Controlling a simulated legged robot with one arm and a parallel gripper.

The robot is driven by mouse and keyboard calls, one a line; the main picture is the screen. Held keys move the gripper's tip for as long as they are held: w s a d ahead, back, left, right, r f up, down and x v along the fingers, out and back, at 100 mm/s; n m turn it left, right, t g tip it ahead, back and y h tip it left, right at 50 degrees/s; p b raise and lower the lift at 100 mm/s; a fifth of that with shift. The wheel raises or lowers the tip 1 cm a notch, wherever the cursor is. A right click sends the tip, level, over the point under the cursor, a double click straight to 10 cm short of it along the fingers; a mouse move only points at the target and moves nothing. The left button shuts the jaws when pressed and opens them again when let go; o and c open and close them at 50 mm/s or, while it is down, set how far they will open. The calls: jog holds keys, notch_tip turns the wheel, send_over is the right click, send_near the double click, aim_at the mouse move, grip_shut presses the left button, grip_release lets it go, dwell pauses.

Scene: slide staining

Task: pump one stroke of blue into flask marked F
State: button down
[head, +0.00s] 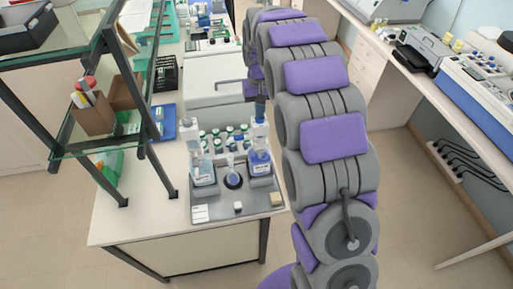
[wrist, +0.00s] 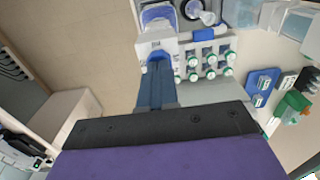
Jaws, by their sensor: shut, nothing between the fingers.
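A pump bottle of deep blue liquid (head: 260,163) with a white pump head (head: 260,128) stands at the right of a grey tray (head: 238,208). In the wrist view its white pump head (wrist: 157,45) shows just beyond my fingertips. My gripper (head: 260,103) is shut and empty, its blue fingers (wrist: 158,68) pointing down right at the pump head. I cannot tell whether they touch it. A small flask (head: 232,178) stands in a dark round holder left of the blue bottle; it also shows in the wrist view (wrist: 207,17). Its letter is not readable.
A second pump bottle with paler liquid (head: 203,172) stands at the tray's left. Several small green- and white-capped bottles (head: 228,137) stand behind. A glass shelf (head: 105,140) is at left. Floor is clear right of the bench.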

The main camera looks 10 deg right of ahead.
jog(key=shift+r+p, duration=0.75)
jog(key=shift+r, duration=1.55)
notch_tip(320, 180, up, 5)
jog(key=shift+p, duration=0.95)
jog(key=shift+s, duration=0.1)
jog(key=s+f+b, duration=0.5)
jog(key=s+f, duration=0.1)
jog(key=s, duration=0.8)
jog(key=s+f+g+b, duration=0.1)
jog(key=s+f+b, duration=0.4)
jog(key=s, duration=0.9)
jog(key=s+f+b, duration=0.5)
jog(key=s+f, duration=0.2)
jog(key=s, duration=0.7)
jog(key=shift+g+b, duration=0.35)
jog(key=shift+g, duration=0.05)
jog(key=c, duration=1.9)
grip_release()
